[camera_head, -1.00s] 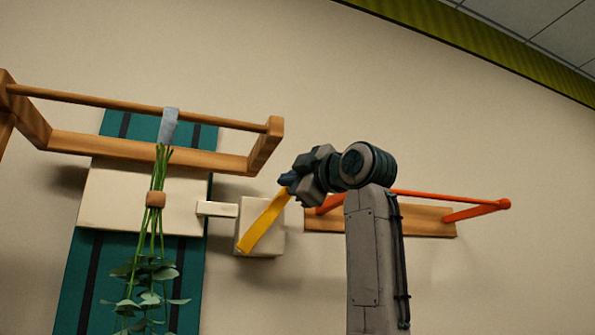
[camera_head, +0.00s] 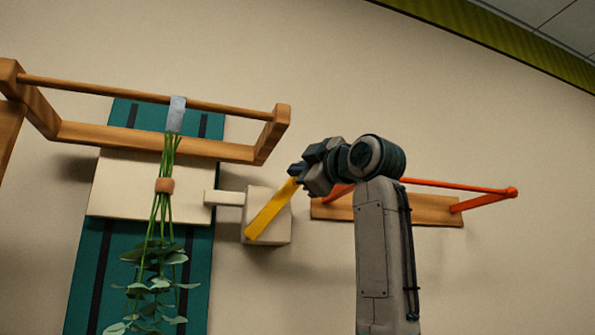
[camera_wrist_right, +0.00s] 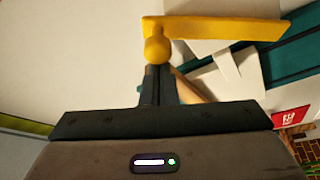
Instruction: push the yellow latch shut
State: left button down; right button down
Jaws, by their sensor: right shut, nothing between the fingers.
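The yellow latch (camera_head: 270,212) is a flat bar on a cream block (camera_head: 276,233) on the wall. It slants from lower left to upper right in the head view. In the right wrist view the latch (camera_wrist_right: 215,28) shows as a bar with a round knob at its near end. My right gripper (camera_head: 295,172) is shut and empty, with its fingertips at the latch's upper end. In the wrist view the fingertips (camera_wrist_right: 157,70) are right at the knob; whether they touch it I cannot tell. My left gripper is not in view.
A cream bar (camera_head: 224,198) runs from a cream panel (camera_head: 125,190) towards the latch block. Green stems (camera_head: 160,225) with leaves hang from a wooden rail (camera_head: 110,93) by a grey clip (camera_head: 176,113). An orange-red rail (camera_head: 470,188) is on the right, behind my arm.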

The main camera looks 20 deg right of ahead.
jog(key=d+f+m+t+h+b, duration=0.2)
jog(key=d+f+m+h+b, duration=0.1)
jog(key=f+m+b, duration=0.3)
jog(key=d+m+b, duration=0.1)
jog(key=m+b, duration=0.1)
jog(key=m, duration=0.1)
jog(key=shift+d+m+t+h+b, duration=0.3)
jog(key=shift+t+b, duration=0.05)
jog(key=shift+t, duration=0.05)
jog(key=shift+w+f, duration=0.1)
jog(key=shift+f, duration=0.05)
jog(key=shift+a+f, duration=0.1)
dwell(0.5)
